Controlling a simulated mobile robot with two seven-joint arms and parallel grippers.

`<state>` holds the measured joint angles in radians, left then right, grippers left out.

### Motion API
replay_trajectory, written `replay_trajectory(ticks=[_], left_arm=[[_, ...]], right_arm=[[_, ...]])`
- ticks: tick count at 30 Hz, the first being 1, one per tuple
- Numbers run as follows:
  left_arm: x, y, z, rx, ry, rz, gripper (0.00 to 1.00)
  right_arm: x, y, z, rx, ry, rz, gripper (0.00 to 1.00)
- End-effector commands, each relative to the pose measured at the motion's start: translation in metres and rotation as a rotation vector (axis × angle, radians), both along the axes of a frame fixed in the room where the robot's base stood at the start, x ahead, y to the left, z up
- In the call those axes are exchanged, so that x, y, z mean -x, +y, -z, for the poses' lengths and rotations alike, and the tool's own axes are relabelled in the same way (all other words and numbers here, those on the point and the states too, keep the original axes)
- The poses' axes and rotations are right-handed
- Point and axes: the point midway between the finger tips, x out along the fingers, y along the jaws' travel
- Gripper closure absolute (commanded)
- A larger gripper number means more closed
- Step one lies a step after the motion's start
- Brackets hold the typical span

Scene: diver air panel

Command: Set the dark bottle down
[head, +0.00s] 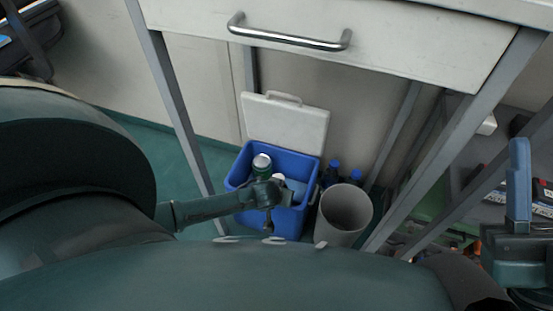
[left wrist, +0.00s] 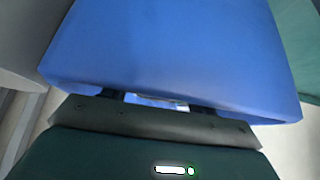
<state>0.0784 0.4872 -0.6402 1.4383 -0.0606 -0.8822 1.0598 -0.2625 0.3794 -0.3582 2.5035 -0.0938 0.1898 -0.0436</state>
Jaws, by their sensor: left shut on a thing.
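My left gripper (head: 284,194) reaches in from the left, over the front of an open blue cooler box (head: 290,223). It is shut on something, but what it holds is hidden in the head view. A dark green can or bottle with a pale top (head: 262,163) stands in the cooler behind my gripper, its lower part covered. In the left wrist view, my gripper (left wrist: 157,103) is close to the blue cooler wall (left wrist: 170,45). A small whitish and blue patch shows between the fingers; I cannot tell whether it is the held thing.
The cooler's white lid (head: 285,122) stands open behind it. A grey bin (head: 344,215) is close to the cooler's right. Two blue-topped bottles (head: 333,166) stand behind the bin. A drawer unit (head: 330,35) and its grey legs frame the space. Green floor (head: 200,160) is free at left.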

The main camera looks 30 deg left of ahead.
Motion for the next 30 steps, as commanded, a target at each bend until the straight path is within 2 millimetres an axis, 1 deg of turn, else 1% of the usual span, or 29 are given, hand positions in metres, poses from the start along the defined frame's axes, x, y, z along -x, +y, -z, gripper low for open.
replay_trajectory(ticks=[7, 8, 12, 15, 23, 26, 28, 30], left_arm=[[0.0, 0.0, 0.005, 0.001, 0.0, -0.002, 1.0], [0.002, 0.0, 0.006, 0.001, 0.004, -0.001, 0.39], [0.003, 0.001, 0.007, 0.0, 0.007, -0.002, 0.28], [0.004, 0.001, 0.007, -0.001, 0.009, -0.004, 0.2], [0.005, 0.002, 0.007, -0.003, 0.013, -0.005, 0.2], [0.005, 0.002, -0.001, -0.004, 0.013, -0.003, 0.2], [0.008, 0.0, -0.013, -0.001, 0.014, -0.004, 0.2], [0.015, -0.002, -0.025, 0.001, 0.013, -0.003, 0.2]], right_arm=[[0.001, 0.0, -0.002, 0.0, -0.013, -0.001, 0.64], [0.001, 0.0, -0.002, 0.0, -0.015, -0.001, 0.64], [0.001, 0.0, -0.004, 0.001, -0.022, 0.0, 0.64], [0.001, 0.0, -0.005, 0.0, -0.025, -0.001, 0.64], [0.001, 0.0, -0.005, 0.001, -0.023, 0.0, 0.64], [0.0, 0.0, -0.007, 0.001, -0.017, 0.0, 0.64], [-0.002, 0.0, -0.006, -0.001, 0.022, 0.0, 0.64], [-0.005, 0.001, 0.011, -0.014, 0.143, 0.001, 0.64]])
